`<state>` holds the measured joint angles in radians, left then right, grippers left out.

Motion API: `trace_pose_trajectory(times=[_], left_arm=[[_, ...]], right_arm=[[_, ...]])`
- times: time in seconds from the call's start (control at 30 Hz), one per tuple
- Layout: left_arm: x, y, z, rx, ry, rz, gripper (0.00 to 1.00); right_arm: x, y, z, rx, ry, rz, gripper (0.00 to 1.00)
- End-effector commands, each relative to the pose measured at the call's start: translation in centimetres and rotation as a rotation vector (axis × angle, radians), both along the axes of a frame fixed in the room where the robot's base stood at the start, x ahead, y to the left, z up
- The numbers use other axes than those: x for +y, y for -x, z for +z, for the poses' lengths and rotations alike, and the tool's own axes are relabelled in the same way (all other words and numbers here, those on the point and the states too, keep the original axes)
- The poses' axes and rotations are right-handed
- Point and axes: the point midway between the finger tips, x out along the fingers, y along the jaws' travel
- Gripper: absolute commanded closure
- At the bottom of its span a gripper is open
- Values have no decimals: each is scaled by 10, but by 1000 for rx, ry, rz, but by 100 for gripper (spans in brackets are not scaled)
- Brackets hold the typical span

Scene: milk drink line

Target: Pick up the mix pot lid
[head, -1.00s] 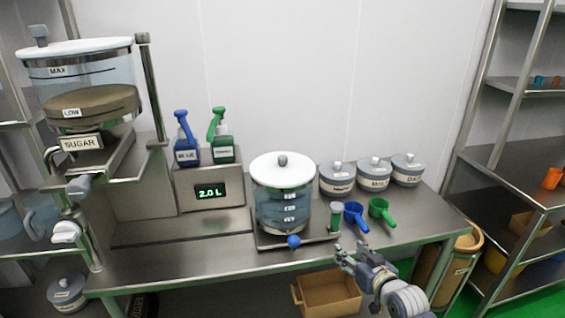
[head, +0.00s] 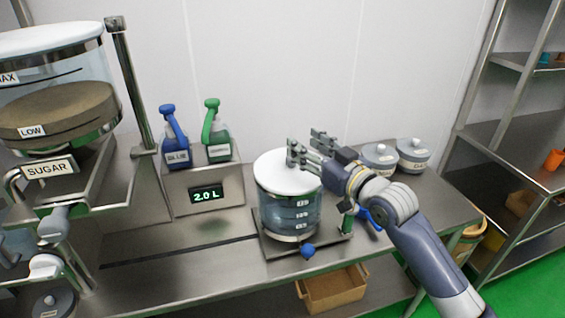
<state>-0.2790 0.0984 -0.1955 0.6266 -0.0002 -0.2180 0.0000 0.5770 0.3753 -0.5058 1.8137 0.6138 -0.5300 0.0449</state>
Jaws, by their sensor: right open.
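The mix pot (head: 290,208) is a clear cylinder with level marks, standing on a metal plate on the table. Its white lid (head: 277,174) lies flat on top. My right gripper (head: 303,146) is open over the right back part of the lid, near where the lid's grey knob is. The fingers hide the knob, and I cannot tell whether they touch it.
A sugar hopper (head: 55,110) stands at the left. Blue (head: 174,140) and green (head: 215,135) pump bottles stand behind a 2.0 L display (head: 207,195). Grey lidded jars (head: 413,155) are at the right, partly behind my right arm. Bare table lies left of the pot.

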Motion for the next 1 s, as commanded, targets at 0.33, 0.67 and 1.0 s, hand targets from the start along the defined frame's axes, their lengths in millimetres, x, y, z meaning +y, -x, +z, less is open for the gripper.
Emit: trace_pose_trajectory(times=[0.33, 0.67, 1.0], left_arm=[[-25, 40, 10, 55, 28, 0, 60], [-16, 23, 16, 33, 17, -1, 60], [-12, 13, 25, 15, 14, 4, 60]], right_arm=[[-1, 0, -75, 7, 3, -2, 53], [15, -21, -72, 1, 0, -1, 53], [36, -49, -71, 1, 0, -1, 53]])
